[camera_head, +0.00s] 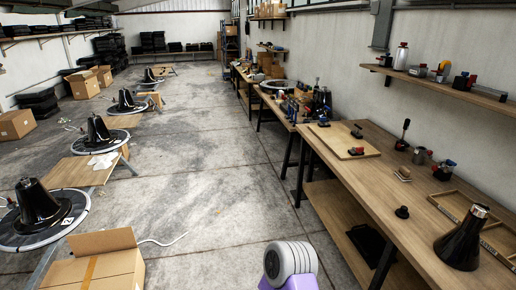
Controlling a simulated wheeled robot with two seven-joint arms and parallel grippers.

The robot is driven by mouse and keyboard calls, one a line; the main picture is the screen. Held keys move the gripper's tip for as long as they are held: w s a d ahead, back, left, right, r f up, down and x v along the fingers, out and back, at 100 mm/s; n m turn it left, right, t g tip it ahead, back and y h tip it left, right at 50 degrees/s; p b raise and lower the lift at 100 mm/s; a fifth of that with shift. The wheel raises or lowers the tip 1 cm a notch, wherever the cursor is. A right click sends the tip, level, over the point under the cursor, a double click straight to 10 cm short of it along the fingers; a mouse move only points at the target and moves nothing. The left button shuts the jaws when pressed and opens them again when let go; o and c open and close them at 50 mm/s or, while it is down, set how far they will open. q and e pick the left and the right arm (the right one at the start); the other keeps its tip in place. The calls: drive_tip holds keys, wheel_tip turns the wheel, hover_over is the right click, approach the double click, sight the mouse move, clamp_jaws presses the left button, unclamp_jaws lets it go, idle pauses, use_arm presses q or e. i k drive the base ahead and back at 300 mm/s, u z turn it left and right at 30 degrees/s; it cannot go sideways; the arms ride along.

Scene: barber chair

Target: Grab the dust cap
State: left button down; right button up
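A small black round piece with a raised knob (402,212) sits on the wooden workbench (375,195) at the right, near its front edge. It looks like the dust cap, but it is too small to be sure. A black cone with a silver top (461,240) stands on the same bench to its right. Neither my left nor my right gripper shows. A white ribbed part on a purple one at the bottom centre seems to be mine; no fingers are visible on it.
A wooden board (344,139), a wooden frame (470,222) and small tools lie on the bench. A shelf (440,86) hangs above. An open cardboard box (98,262) and black cones on discs stand at the left. The concrete floor (210,180) between is mostly clear.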

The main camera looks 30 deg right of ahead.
sight(402, 213)
drive_tip(key=z, duration=0.1)
drive_tip(key=i, duration=2.05)
drive_tip(key=z, duration=1.5)
drive_tip(key=i, duration=1.05)
drive_tip(key=z, duration=1.2)
